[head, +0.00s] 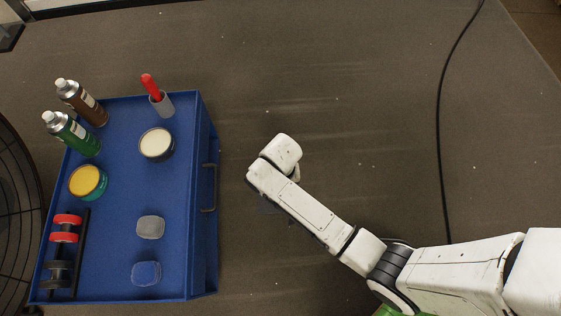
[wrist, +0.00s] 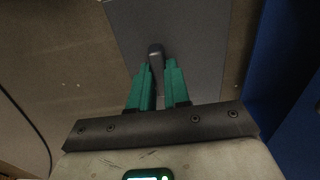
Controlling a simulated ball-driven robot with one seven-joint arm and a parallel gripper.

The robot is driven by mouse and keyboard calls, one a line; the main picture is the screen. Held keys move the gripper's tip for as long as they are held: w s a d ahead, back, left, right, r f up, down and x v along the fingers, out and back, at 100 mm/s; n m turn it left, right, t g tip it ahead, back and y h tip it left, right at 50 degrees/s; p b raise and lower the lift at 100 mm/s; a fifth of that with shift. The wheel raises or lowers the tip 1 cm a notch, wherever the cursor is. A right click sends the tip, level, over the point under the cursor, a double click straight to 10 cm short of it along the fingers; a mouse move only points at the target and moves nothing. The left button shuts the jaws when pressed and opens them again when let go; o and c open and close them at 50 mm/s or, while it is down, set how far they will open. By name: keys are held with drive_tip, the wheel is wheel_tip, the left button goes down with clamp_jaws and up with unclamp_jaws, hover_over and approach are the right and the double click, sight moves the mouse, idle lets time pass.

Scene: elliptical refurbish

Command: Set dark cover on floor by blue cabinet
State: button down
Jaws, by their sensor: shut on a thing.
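The dark cover (wrist: 205,45) is a flat grey panel with a small rounded knob (wrist: 156,50), seen in the wrist view. My gripper (wrist: 158,70) has green fingers shut on this knob. In the head view my arm's end is over the floor just right of the blue cabinet (head: 205,140), and my arm hides the fingers and most or all of the cover. The cabinet's side shows at the right of the wrist view (wrist: 275,75), with a gap between it and the cover. I cannot tell whether the cover touches the floor (head: 330,90).
A black cable (head: 440,130) crosses the floor at right. Floor between is clear.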

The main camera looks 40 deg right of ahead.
drive_tip(key=shift+w+d+f, duration=0.1)
drive_tip(key=shift+w+f, duration=0.15)
drive_tip(key=shift+f, duration=0.15)
drive_tip(key=shift+w+f+b, duration=0.1)
drive_tip(key=shift+f+b, duration=0.9)
drive_tip(key=shift+f, duration=0.6)
drive_tip(key=c, duration=1.1)
unclamp_jaws()
